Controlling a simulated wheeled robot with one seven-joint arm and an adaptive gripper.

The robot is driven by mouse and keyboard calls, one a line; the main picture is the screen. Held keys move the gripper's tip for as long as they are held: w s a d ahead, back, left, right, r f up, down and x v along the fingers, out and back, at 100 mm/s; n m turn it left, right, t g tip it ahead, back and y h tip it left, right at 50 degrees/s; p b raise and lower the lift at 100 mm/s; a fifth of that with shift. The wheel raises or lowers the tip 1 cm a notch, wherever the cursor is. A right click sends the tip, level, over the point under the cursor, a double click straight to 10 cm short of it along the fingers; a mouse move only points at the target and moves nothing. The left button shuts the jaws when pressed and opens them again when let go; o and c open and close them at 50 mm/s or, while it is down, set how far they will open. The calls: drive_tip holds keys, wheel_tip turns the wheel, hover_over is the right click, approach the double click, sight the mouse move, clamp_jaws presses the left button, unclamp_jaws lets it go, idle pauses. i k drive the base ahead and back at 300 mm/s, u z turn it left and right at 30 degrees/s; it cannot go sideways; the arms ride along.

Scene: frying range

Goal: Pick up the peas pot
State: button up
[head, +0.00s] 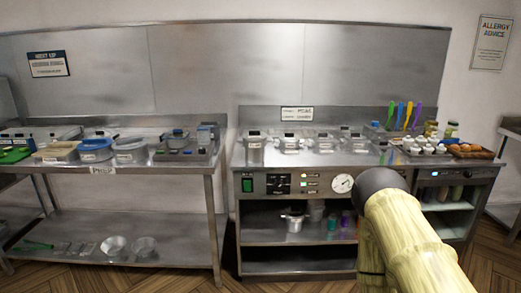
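Several lidded steel pots stand in a row on the right counter, and I cannot read which one holds peas. A taller one (255,151) is at the left end. Lidded pots (290,145) and (325,145) stand to its right, with another pot (358,145) beyond them. A metal pot (293,222) also stands on the shelf below. My arm, pale yellow with a dark end, reaches up from the lower right in front of the counter. My gripper's fingers do not show. No pot is seen being held.
The left steel table (190,168) holds tubs (95,150), trays and a green board (14,156). Coloured utensils (403,116), small white cups (423,146) and a basket (470,151) crowd the right counter's right end. A gap separates table and counter. Wooden floor lies in front.

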sight(255, 151)
drive_tip(key=z, duration=0.65)
drive_tip(key=i, duration=0.8)
drive_tip(key=z, duration=0.65)
drive_tip(key=i, duration=0.85)
drive_tip(key=u, duration=0.9)
drive_tip(key=i, duration=0.7)
drive_tip(key=u, duration=0.8)
